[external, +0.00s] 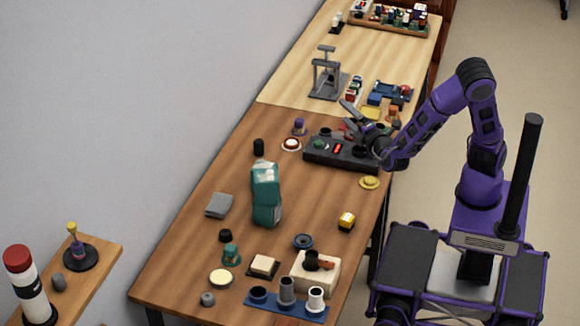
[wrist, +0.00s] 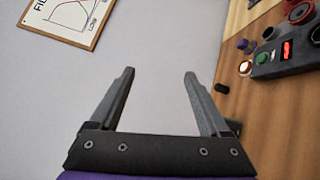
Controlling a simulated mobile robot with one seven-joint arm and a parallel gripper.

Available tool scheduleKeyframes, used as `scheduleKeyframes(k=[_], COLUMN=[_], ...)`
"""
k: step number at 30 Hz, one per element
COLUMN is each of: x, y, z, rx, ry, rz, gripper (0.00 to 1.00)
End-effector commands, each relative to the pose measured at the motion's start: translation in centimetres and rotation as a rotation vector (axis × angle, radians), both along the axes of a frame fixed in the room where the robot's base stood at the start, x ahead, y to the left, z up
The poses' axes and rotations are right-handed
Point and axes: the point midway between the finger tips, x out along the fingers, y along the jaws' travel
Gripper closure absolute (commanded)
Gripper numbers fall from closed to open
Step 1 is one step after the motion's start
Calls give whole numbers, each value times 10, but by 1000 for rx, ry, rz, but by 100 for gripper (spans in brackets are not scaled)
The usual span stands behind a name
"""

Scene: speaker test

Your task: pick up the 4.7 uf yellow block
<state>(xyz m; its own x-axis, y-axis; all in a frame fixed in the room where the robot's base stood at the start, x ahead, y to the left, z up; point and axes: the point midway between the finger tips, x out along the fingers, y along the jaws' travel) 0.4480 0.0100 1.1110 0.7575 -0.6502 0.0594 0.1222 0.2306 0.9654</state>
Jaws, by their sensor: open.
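Another yellow block (external: 375,99) lies among coloured parts farther back, beyond the dark control box. My gripper (external: 352,112) is above the far side of that box, well away from the nearer yellow block. In the wrist view my gripper (wrist: 159,75) is open with nothing between its fingers. No yellow block shows clearly in the wrist view.
The dark control box (external: 318,151) with a red display stands under my gripper. A blue tray (external: 270,304) with cups lies at the near end. Bare wood surrounds the nearer yellow block. The wall borders the table's left side.

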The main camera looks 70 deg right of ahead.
Motion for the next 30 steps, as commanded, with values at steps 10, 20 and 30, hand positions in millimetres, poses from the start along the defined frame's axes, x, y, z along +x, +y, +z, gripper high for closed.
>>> scheduleKeyframes(k=[10,20,30], x=[-33,-81,-49], y=[111,124,118], z=[-186,-274,-289], rx=[-761,-1024,-1026], ry=[670,936,938], rz=[444,645,645], gripper=[20,20,20])
